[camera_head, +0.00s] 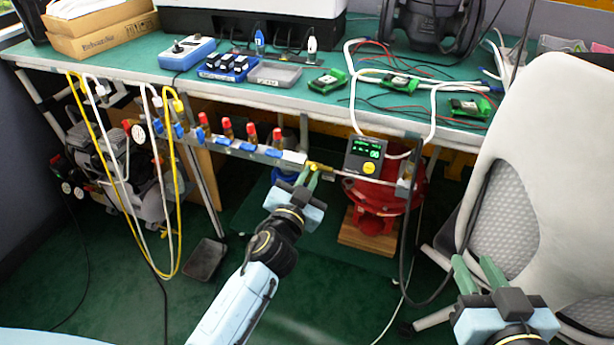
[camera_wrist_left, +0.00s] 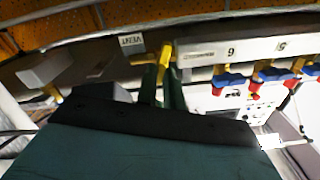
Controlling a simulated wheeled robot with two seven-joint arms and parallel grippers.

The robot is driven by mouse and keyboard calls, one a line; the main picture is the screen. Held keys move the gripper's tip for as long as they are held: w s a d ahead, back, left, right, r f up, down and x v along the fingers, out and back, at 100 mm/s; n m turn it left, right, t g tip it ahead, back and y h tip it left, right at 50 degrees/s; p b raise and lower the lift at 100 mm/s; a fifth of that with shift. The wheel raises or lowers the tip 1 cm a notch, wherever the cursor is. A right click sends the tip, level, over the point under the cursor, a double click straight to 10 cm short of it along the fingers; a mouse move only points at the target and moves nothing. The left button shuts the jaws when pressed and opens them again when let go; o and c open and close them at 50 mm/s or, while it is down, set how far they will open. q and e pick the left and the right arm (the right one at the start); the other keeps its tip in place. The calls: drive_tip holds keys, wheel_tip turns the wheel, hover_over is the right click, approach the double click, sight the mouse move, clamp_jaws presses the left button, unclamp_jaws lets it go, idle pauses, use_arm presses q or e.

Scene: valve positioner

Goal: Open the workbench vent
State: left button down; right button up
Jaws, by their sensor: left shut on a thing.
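The vent is a small yellow valve handle (camera_head: 317,166) at the right end of the manifold under the bench edge. In the left wrist view the yellow handle (camera_wrist_left: 166,52) stands beside a "VENT" label (camera_wrist_left: 131,40). My left gripper (camera_head: 307,178) reaches up to it from below, its green fingers shut on the handle. In the left wrist view the fingertips (camera_wrist_left: 160,75) lie close on either side of the handle's lower part, which they partly hide. My right gripper (camera_head: 478,264) is open and empty in front of the white chair, with a gap between its green fingers.
The manifold (camera_head: 235,146) carries several red-and-blue valves to the left. A digital display box (camera_head: 365,155) hangs just right of the vent, above a red flanged unit (camera_head: 378,200). Yellow and white hoses hang at left. The white chair (camera_head: 545,165) blocks the right side.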

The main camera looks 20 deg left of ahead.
use_arm(q)
drive_tip(key=m, duration=0.3)
drive_tip(key=shift+d+f, duration=0.1)
drive_tip(key=shift+d+f+m, duration=0.1)
drive_tip(key=shift+f+m, duration=0.05)
drive_tip(key=shift+m, duration=1.6)
drive_tip(key=shift+d+f+m, duration=0.1)
drive_tip(key=shift+f+m, duration=0.1)
drive_tip(key=shift+m, duration=1.6)
drive_tip(key=shift+d+f+m, duration=0.1)
drive_tip(key=shift+f+m, duration=0.05)
drive_tip(key=shift+m, duration=1.6)
drive_tip(key=c, duration=1.5)
unclamp_jaws()
